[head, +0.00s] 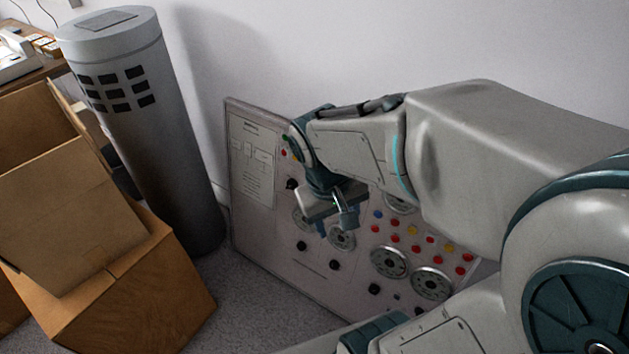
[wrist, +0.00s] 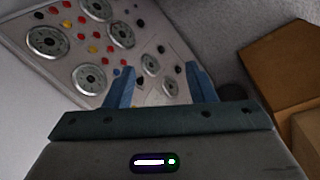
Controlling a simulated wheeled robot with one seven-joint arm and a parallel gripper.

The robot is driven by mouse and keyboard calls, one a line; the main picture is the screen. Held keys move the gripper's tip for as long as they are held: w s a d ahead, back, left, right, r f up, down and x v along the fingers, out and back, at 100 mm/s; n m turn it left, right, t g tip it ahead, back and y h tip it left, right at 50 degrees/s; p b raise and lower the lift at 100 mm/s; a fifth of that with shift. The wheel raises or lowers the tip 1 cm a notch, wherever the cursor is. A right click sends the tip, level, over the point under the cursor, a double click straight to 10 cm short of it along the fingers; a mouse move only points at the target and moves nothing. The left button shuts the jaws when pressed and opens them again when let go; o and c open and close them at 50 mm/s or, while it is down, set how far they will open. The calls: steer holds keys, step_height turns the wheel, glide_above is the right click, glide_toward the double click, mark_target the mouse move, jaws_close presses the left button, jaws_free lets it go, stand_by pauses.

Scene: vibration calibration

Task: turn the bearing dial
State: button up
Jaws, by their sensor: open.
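A pale control panel (head: 318,275) leans against the wall and carries several round grey dials with marked rims. One dial (head: 342,238) shows just below my gripper (head: 335,222), and two more dials (head: 389,262) sit lower right. I cannot read which one is the bearing dial. In the wrist view the panel's dials (wrist: 89,79) spread across the upper left, with smaller ones (wrist: 150,64) beyond the fingers. My gripper (wrist: 160,72) is open, with nothing between its blue fingers. It is in front of the panel, and no finger is seen gripping a dial. My arm hides the panel's upper right.
Red, yellow and blue buttons (head: 417,246) and black knobs (head: 334,265) crowd around the dials. A grey cylinder (head: 150,140) and cardboard boxes (head: 130,290) stand left of the panel. Carpeted floor (head: 250,310) is clear in front of it.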

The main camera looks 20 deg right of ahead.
steer(key=w+d+f+n+g+h+b, duration=0.1)
steer(key=w+d+f+n+h+b, duration=0.15)
steer(key=f, duration=0.35)
steer(key=w+d+f+n+h+b, duration=0.1)
steer(key=w+f+h+b, duration=0.25)
steer(key=f, duration=0.35)
steer(key=w+d+f+n+g+h+b, duration=0.1)
steer(key=w+d+f+n+h+b, duration=0.1)
steer(key=f+h+b, duration=0.3)
steer(key=w+a+f+n+t+h+b, duration=0.2)
steer(key=w+f+n+t, duration=0.25)
steer(key=f, duration=0.45)
steer(key=w+a+f+n+t+h+b, duration=0.15)
steer(key=w+a+f+n+t, duration=0.3)
steer(key=f, duration=0.45)
steer(key=w+d, duration=0.3)
steer(key=d, duration=0.4)
steer(key=w+d+t+b, duration=0.1)
steer(key=w+d, duration=0.2)
steer(key=d, duration=0.4)
steer(key=shift+w, duration=0.25)
steer(key=shift+f+m+y, duration=0.1)
steer(key=shift+m+y, duration=0.15)
steer(key=c, duration=1)
